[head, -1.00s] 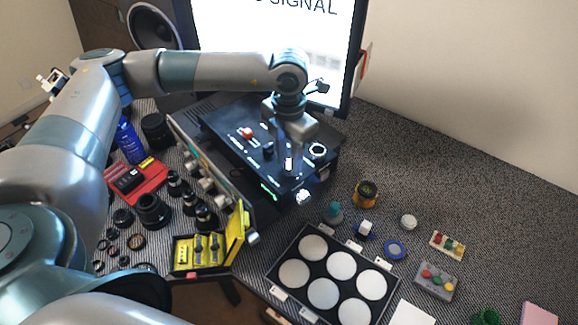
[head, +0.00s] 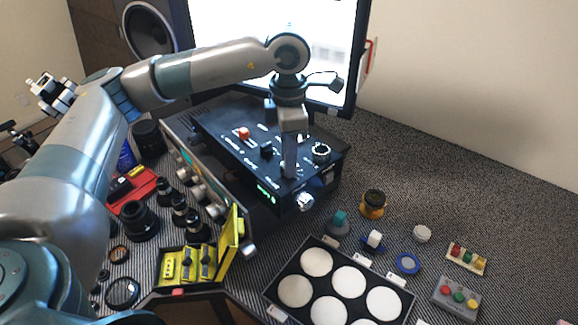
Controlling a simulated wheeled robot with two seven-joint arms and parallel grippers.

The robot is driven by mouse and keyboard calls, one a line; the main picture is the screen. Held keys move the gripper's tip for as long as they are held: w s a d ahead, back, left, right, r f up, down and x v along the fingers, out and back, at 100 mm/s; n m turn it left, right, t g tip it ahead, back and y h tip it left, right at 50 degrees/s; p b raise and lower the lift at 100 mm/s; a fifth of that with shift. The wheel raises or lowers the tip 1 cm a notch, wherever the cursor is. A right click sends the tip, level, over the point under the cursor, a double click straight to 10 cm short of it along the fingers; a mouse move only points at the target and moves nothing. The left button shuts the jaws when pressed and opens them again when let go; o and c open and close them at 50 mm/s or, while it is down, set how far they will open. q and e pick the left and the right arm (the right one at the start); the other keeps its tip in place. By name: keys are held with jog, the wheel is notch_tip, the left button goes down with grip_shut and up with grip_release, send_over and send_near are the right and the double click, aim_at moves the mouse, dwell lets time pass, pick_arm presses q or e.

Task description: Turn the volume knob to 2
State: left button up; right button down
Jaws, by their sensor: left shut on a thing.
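The black control box (head: 225,139) stands in front of the screen, with several controls on its top panel. A dark round knob (head: 321,152) with white marks around it sits at the panel's right. A black knob (head: 266,149) and a red knob (head: 244,133) sit farther left. My left gripper (head: 289,171) points down at the panel's near right part, left of the white-marked knob and apart from it. It is shut on a small control there, which its fingers mostly hide. I cannot read which control is the volume knob. My right gripper is not in view.
A screen (head: 270,45) and a speaker (head: 150,30) stand behind. A black tray with white discs (head: 349,281), a yellow case (head: 232,238) and lenses (head: 140,220) lie in front and left. Small parts and a grey button box (head: 456,298) lie at right.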

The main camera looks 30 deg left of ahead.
pick_arm(q)
jog(key=shift+w+f+m+b, duration=0.1)
jog(key=shift+f+m+b, duration=0.05)
jog(key=shift+m+b, duration=0.15)
jog(key=shift+b, duration=0.3)
jog(key=shift+m+b, duration=0.6)
jog(key=shift+m, duration=0.1)
jog(key=shift+r, duration=0.2)
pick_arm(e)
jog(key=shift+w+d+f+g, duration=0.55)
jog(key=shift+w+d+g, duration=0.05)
pick_arm(q)
jog(key=shift+m, duration=0.3)
jog(key=o, duration=1)
jog(key=shift+o, duration=0.2)
